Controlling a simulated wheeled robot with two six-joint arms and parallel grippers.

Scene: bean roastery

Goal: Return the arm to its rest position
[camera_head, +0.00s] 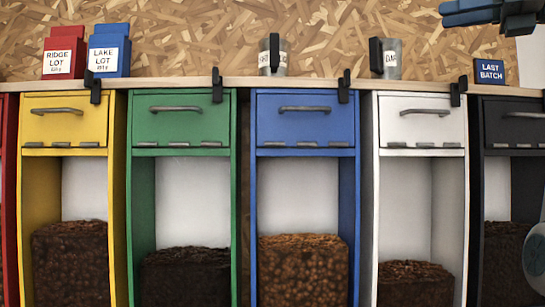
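My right gripper (452,13) is dark blue and shows at the top right corner, high above the shelf and near the board wall. Its fingers point to the left. It is partly cut off by the frame edge, and I cannot tell how far its fingers are apart. No object shows in it. My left gripper is not in view.
A shelf (200,84) runs above coloured bean bins with drawers. On it stand a red bag (63,50), a blue bag (109,48), two grey metal cups (281,62) (394,58) and a "LAST BATCH" sign (489,71). Black clips (217,85) hang on its edge.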

